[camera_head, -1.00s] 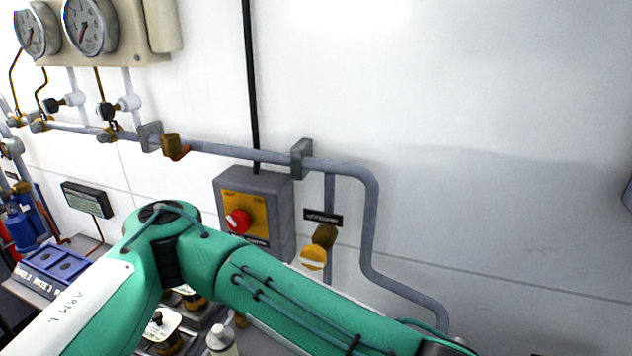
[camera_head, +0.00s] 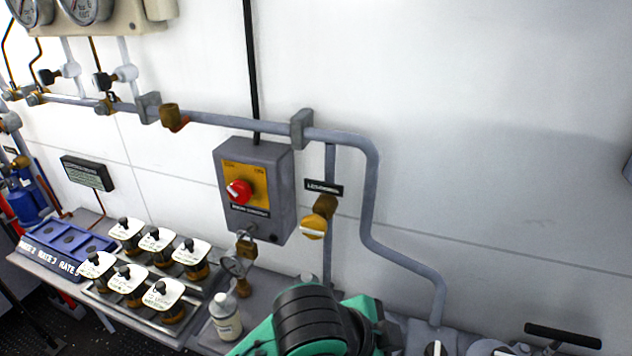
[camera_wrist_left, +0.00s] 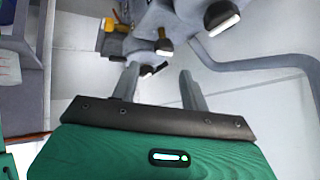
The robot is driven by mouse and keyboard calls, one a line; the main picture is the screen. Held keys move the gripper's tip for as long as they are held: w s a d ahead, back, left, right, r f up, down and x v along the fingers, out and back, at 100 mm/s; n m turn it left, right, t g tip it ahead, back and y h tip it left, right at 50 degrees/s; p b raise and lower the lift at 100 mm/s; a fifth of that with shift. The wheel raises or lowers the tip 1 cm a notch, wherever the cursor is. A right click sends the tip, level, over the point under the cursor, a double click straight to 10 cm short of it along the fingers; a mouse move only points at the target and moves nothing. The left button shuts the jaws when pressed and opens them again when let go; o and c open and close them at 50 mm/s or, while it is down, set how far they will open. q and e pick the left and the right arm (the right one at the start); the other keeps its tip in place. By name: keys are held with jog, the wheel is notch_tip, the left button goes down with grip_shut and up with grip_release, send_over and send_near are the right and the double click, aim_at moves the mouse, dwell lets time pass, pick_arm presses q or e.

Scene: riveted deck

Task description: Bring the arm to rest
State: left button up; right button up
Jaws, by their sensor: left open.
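My left arm (camera_head: 318,325) shows at the bottom middle of the head view as a green link with a black joint, in front of the bench. Its gripper is out of the head view. In the left wrist view my left gripper (camera_wrist_left: 158,78) has its two grey fingers apart. I see nothing held between them. Grey-white fittings with dark ends (camera_wrist_left: 150,40) show beyond the fingers; I cannot tell whether they touch. My right gripper is in neither view.
A grey switch box with a red knob (camera_head: 239,192) is on the wall, with a yellow valve knob (camera_head: 313,227) right of it. Several white-tagged units (camera_head: 163,294), a white bottle (camera_head: 226,316) and a blue rack (camera_head: 68,240) stand on the bench. A grey pipe (camera_head: 370,210) bends down the wall.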

pick_arm(q)
jog(key=w+a+f+n+t+y, duration=0.2)
jog(key=a+f+n, duration=0.9)
jog(key=a, duration=0.4)
jog(key=s+a+f+n+y, duration=0.2)
jog(key=s+a+f, duration=0.2)
jog(key=a, duration=0.3)
jog(key=s+a+f+n+g+y, duration=0.1)
jog(key=s+a+f+y, duration=0.1)
jog(key=s+a+f, duration=0.3)
jog(key=s+a+f+n+y, duration=0.2)
jog(key=a+f, duration=0.1)
jog(key=a, duration=0.5)
notch_tip(320, 180, down, 29)
jog(key=g, duration=0.1)
jog(key=s+a+f+g, duration=0.1)
jog(key=s+a+f, duration=0.1)
jog(key=s+f, duration=1.7)
notch_tip(320, 180, down, 3)
jog(key=shift+s+a+r+g, duration=0.1)
jog(key=shift+s+a+g, duration=0.25)
jog(key=shift+a+g, duration=0.05)
